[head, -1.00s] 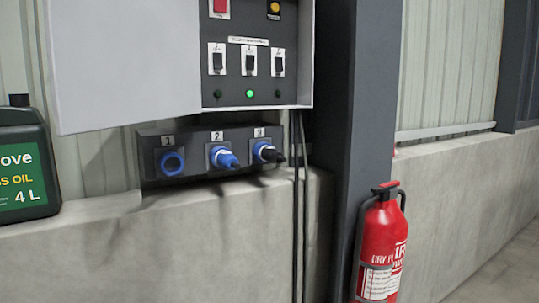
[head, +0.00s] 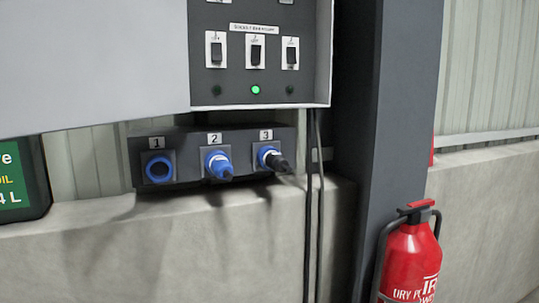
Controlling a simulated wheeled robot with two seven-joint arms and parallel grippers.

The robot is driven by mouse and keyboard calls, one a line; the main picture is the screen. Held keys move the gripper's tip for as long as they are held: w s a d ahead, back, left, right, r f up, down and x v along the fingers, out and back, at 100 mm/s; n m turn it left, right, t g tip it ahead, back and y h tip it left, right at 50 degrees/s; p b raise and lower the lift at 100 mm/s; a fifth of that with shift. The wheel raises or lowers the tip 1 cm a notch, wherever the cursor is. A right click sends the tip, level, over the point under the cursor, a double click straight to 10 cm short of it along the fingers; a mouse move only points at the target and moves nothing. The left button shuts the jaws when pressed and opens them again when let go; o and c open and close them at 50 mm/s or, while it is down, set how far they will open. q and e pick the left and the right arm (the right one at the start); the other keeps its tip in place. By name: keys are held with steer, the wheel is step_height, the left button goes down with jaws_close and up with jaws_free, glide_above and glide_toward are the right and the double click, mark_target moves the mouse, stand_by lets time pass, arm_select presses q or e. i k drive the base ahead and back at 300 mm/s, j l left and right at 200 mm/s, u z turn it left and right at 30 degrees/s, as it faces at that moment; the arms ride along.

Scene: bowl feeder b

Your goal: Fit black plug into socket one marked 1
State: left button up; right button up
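Socket one (head: 158,168), a blue ring under the label 1, is empty on the dark socket box (head: 196,140). Socket two (head: 216,163), under label 2, holds a blue plug (head: 220,171) that points out toward me. Socket three (head: 266,154), under label 3, has the black plug (head: 279,162) in it, sticking out to the lower right. Neither of my grippers shows in the head view.
An open grey cabinet door (head: 90,65) hangs above the sockets at the left. The switch panel (head: 240,77) has a lit green lamp. Black cables (head: 314,220) hang beside a dark column (head: 385,130). A red extinguisher (head: 412,262) stands right, an oil can (head: 25,182) left.

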mark_target(273, 160)
steer(key=i+l+u, duration=0.45)
steer(key=l, duration=0.55)
steer(key=i+l+u, duration=0.25)
steer(key=l+u, duration=0.15)
steer(key=l, duration=0.6)
steer(key=l+u, duration=0.45)
steer(key=l, duration=0.7)
steer(key=l+u, duration=0.45)
steer(key=l, duration=0.7)
